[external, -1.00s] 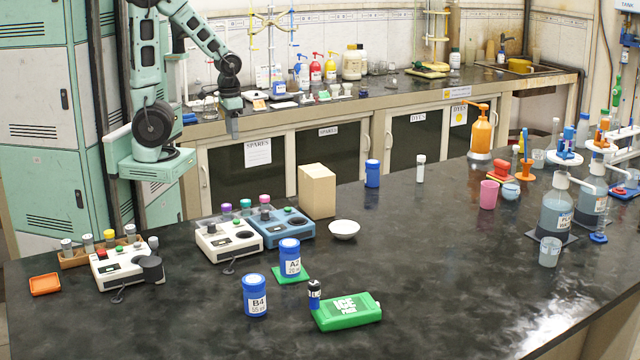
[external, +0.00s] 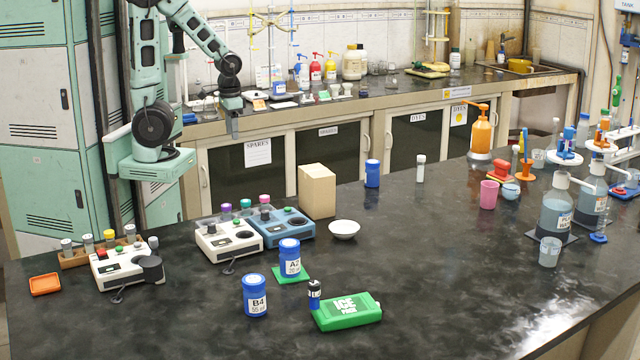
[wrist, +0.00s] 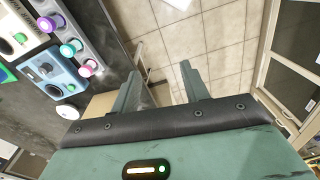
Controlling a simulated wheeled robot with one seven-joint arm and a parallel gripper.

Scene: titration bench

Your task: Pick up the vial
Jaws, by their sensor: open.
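A clear vial with a pale cap (external: 421,168) stands upright on the black bench, right of a blue-lidded jar. Other capped vials (external: 67,248) stand in a wooden rack at the left, and a small dark-capped labelled bottle (external: 314,294) is by the green ice pack. I cannot tell which one is meant. My gripper (external: 234,126) hangs beyond the bench's far edge, before the back counter, far from all of them. In the wrist view my gripper (wrist: 163,88) is open and empty, with floor tiles between its fingers.
Two meters (external: 284,227) with coloured-capped vials, a cardboard box (external: 317,190) and a white bowl (external: 344,229) stand mid-bench. Blue jars (external: 255,297) and the ice pack (external: 346,312) are in front. Glassware (external: 556,212) crowds the right. The front-centre right is clear.

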